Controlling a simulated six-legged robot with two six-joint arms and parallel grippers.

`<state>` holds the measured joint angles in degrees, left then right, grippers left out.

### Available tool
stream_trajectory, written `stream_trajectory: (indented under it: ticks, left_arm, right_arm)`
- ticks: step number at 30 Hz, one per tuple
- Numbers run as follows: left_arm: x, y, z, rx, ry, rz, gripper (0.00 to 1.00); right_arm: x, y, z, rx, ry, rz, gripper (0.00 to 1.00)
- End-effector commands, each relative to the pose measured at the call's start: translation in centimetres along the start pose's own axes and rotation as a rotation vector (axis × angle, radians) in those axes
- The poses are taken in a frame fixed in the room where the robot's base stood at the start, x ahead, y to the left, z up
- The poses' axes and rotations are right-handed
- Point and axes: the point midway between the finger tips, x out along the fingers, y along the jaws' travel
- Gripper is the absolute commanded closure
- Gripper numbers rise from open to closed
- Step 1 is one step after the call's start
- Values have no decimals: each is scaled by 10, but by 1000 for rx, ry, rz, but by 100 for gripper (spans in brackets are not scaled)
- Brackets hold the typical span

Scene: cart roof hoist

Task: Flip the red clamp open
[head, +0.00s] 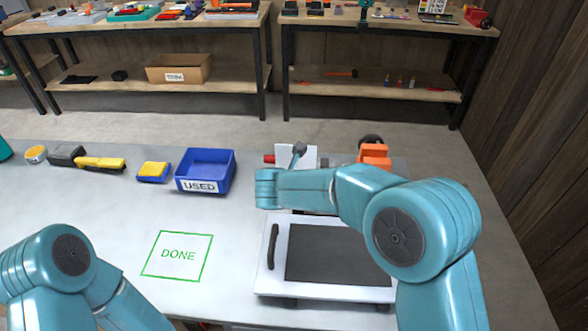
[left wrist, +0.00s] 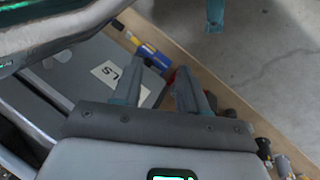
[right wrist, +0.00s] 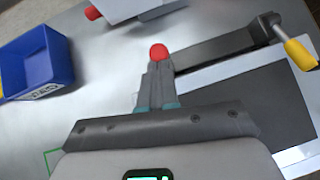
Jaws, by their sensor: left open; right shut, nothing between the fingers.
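A rounded red tip (right wrist: 158,52), probably the end of the red clamp's handle, shows just beyond my right gripper's fingertips (right wrist: 158,68) in the right wrist view. The fingers are shut and hold nothing; I cannot tell whether they touch it. A dark bar (right wrist: 222,46) with a yellow handle (right wrist: 300,54) lies to the right. In the head view my right arm hides the right gripper and the red clamp's handle. A white-framed dark panel (head: 335,253) lies below this arm. My left gripper (left wrist: 168,75) is open and empty in the left wrist view, away from the panel.
A blue bin marked USED (head: 206,172) stands left of my right arm. A red knob (head: 269,159) sits beside an upright white plate behind it. An orange part (head: 374,155) stands at the right. The table around the green DONE square (head: 178,255) is clear.

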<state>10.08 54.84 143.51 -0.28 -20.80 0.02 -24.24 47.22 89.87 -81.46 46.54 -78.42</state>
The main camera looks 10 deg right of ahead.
Motion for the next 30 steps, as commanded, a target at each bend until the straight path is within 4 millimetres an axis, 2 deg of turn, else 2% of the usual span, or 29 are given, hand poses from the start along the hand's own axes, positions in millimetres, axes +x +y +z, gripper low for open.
stream_trajectory:
  ticks: [1, 4, 9, 21, 30]
  left_arm:
    - [-26, 9, 1, 0, 0, 0, 57]
    - [-44, 16, 1, 0, 0, 0, 57]
    - [-62, 22, 1, 0, 0, 0, 57]
    - [-76, 28, 2, 0, 0, 0, 57]
    - [-79, 28, 2, 0, 0, 0, 57]
  right_arm:
    - [-8, 0, 13, -2, 32, -7, 100]
    - [-3, 2, 18, -9, 97, -15, 100]
    - [5, 4, 26, -14, 94, -14, 100]
    - [23, 9, 44, -14, 91, -13, 100]
    - [28, 10, 47, -13, 91, -13, 100]
